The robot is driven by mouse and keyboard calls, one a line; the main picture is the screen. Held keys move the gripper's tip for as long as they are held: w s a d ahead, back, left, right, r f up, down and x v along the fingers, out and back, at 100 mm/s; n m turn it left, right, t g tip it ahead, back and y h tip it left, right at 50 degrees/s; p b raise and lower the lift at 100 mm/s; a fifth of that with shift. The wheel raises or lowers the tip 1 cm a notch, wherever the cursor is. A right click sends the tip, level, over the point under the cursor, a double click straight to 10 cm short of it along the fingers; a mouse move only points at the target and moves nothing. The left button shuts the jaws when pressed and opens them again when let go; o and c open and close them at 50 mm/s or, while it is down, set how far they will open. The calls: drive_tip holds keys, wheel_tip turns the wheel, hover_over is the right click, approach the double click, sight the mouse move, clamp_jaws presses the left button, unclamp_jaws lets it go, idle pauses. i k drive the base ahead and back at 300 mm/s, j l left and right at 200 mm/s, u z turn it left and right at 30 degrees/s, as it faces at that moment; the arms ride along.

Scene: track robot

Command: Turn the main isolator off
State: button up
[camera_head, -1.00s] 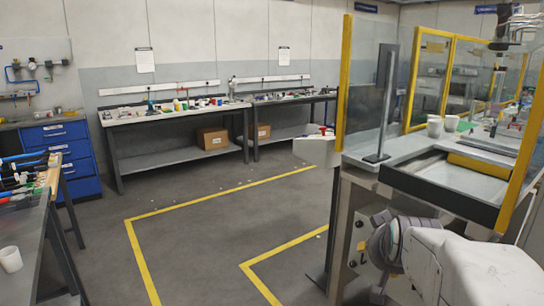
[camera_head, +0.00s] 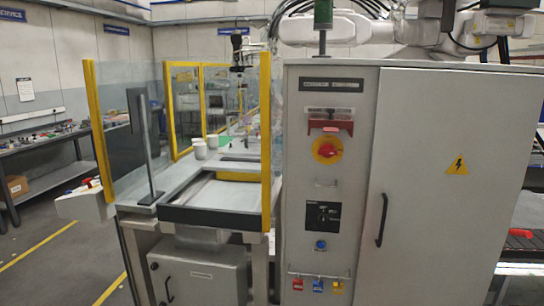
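The main isolator (camera_head: 327,150) is a red rotary handle on a round yellow plate. It is on the upper left front of a grey control cabinet (camera_head: 345,180), right of the picture's middle. A small label too blurred to read fully and a red bracket-like part (camera_head: 330,125) are just above it. The handle's exact on or off position is too small to tell. Nothing covers it. My gripper is not in view.
The cabinet's right door (camera_head: 440,220) has a black handle and a warning triangle. A black switch panel (camera_head: 323,215), a blue button (camera_head: 320,245) and coloured padlocks (camera_head: 318,285) are below the isolator. A yellow-framed glass guard and bench (camera_head: 195,190) stand at left.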

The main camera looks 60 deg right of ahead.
sight(328, 151)
drive_tip(key=j+z, duration=0.15)
drive_tip(key=z, duration=2.05)
drive_tip(key=l, duration=0.1)
